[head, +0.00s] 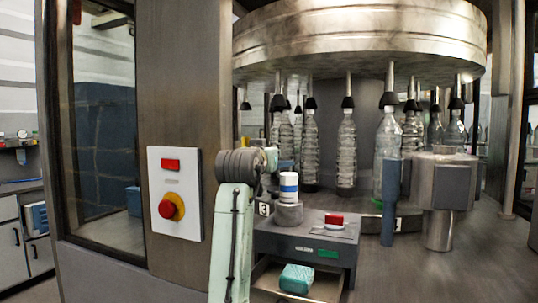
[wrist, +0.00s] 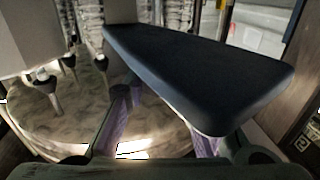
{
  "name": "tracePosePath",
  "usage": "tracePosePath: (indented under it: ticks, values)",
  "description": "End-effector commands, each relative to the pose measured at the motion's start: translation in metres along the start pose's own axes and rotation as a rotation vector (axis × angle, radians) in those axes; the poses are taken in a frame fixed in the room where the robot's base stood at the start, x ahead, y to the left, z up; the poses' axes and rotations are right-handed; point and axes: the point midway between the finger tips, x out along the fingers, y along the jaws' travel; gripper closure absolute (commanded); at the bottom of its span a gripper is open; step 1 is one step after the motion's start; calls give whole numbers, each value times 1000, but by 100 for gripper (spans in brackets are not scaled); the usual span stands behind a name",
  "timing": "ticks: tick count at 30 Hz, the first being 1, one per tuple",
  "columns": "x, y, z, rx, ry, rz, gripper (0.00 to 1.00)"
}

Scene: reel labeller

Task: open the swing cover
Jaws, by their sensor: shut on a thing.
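In the wrist view a long, dark blue-black panel (wrist: 200,75) with rounded corners fills the upper middle, close to the camera. I cannot tell for sure that this panel is the swing cover. In the head view my arm's elbow (head: 240,165) shows, but my gripper cannot be made out. A blue upright piece (head: 390,202) stands before the bottles. A grey-blue plate (head: 455,187) is on the metal housing at right.
Clear bottles (head: 347,150) hang under the round metal drum (head: 360,35). A white bottle with a blue band (head: 289,187) and a red button (head: 334,219) are on the dark stand (head: 300,250). A control panel (head: 178,232) with an emergency stop is at left.

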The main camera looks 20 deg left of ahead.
Motion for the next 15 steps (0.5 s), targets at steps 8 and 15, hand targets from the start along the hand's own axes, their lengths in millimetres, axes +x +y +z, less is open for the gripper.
tracePosePath:
  ticks: [8, 15]
  values:
    - [0, 0, -2, 1, 4, -2, 62]
    - [0, 0, -1, 0, 2, -1, 55]
